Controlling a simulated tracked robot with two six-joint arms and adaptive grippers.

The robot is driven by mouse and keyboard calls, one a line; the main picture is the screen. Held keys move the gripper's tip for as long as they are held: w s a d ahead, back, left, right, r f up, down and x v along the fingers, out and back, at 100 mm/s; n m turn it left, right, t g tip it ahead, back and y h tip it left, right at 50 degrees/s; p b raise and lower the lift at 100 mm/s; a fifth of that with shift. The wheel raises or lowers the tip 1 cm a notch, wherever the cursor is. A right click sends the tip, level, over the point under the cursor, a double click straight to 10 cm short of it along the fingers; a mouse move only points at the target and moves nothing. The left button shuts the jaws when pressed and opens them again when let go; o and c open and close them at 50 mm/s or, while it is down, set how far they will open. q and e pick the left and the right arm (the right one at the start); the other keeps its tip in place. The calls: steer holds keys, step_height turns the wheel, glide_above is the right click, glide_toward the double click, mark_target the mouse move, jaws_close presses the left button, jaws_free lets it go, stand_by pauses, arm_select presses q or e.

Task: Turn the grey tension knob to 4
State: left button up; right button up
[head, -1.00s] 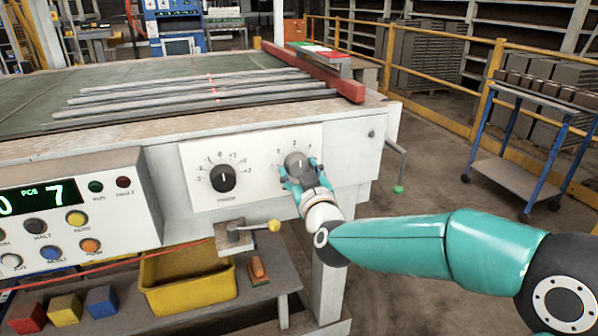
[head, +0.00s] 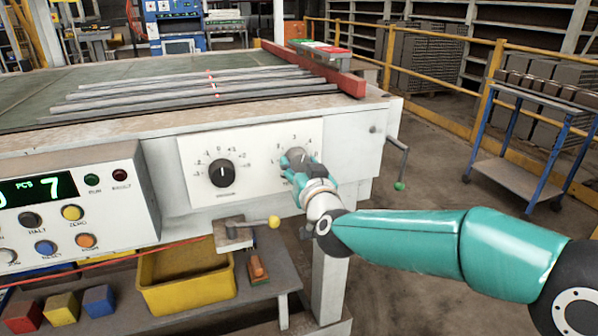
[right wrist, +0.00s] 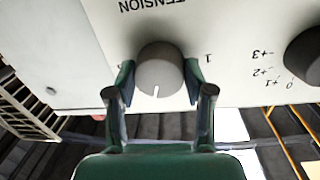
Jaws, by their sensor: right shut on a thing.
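The grey tension knob (head: 296,158) is on the white front panel, right of the black knob. My right gripper (head: 302,170) reaches it from below right, with a teal finger on either side. In the right wrist view the knob (right wrist: 160,80) sits between the two fingers of my right gripper (right wrist: 158,82), shut on it. That view is upside down, with TENSION lettered beyond the knob. The knob's white mark points nearly straight down there, toward my palm. A 1 shows beside the right finger. My left gripper is not in view.
The black knob (head: 222,173) with its own scale is to the left. A lever with a yellow ball (head: 274,222) sticks out below the panel. A crank handle (head: 399,165) hangs at the right end. A button box (head: 75,205) stands at the left.

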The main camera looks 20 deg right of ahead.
steer(key=m+b, duration=0.1)
steer(key=m, duration=0.3)
steer(key=shift+m+b, duration=0.3)
steer(key=shift+b, duration=0.1)
stand_by(0.4)
steer(key=o, duration=1.2)
steer(key=shift+c, duration=0.2)
steer(key=s, duration=1.2)
steer(key=shift+a+r, duration=0.15)
steer(key=shift+r, duration=0.2)
